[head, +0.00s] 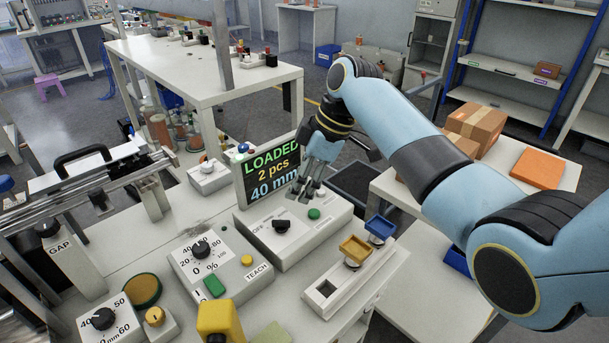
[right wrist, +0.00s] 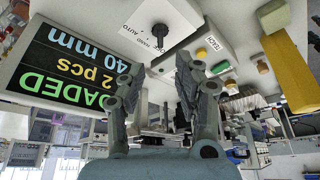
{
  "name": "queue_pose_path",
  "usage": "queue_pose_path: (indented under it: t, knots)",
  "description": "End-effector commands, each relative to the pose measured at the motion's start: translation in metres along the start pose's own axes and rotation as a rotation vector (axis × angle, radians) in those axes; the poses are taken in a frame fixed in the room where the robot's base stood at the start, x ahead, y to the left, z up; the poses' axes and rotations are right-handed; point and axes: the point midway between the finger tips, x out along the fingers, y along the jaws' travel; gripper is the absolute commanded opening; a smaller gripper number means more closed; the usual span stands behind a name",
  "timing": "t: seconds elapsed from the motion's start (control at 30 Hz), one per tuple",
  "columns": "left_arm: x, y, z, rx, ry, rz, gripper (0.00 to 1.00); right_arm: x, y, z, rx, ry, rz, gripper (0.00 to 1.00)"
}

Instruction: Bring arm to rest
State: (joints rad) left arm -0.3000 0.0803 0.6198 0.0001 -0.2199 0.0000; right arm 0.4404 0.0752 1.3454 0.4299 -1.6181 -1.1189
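My right arm comes in from the right in the head view. Its gripper (head: 304,190) points down just in front of the display (head: 268,177), which reads "LOADED 2 pcs 40 mm", above the white control box (head: 290,235) with a black knob. In the right wrist view the two fingers (right wrist: 158,78) stand apart with nothing between them. The display (right wrist: 65,62) and the black knob (right wrist: 160,31) show beyond them. I cannot tell whether the fingers touch the box. My left gripper is not in view.
On the white bench stand a dial box (head: 217,272) with a TEACH button, a yellow block (head: 220,318) and a holder with a yellow tray (head: 356,248) and a blue tray (head: 380,228). A side table at right bears cardboard boxes (head: 475,125) and an orange item (head: 537,168).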

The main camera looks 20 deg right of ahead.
Motion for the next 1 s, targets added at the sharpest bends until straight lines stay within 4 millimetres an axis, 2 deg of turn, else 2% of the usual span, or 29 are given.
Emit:
queue_pose_path:
  t: [0.1, 0.2, 0.73, 0.87, 1.0]
  knots:
    - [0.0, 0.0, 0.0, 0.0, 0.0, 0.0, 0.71, -0.014, 0.001, 0.0, -0.001, -0.001, 0.002, 0.33]
    - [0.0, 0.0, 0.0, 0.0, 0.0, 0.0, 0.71, -0.019, 0.0, 0.0, 0.0, -0.001, 0.0, 0.33]
    - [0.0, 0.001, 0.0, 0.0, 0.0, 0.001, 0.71, -0.017, -0.004, 0.005, 0.015, -0.008, 0.003, 0.33]
    - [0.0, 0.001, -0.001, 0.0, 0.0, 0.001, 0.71, -0.007, -0.033, 0.033, 0.127, -0.05, 0.038, 0.33]
    - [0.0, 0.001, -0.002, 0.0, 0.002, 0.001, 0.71, -0.004, -0.095, 0.084, 0.364, -0.117, 0.135, 0.33]
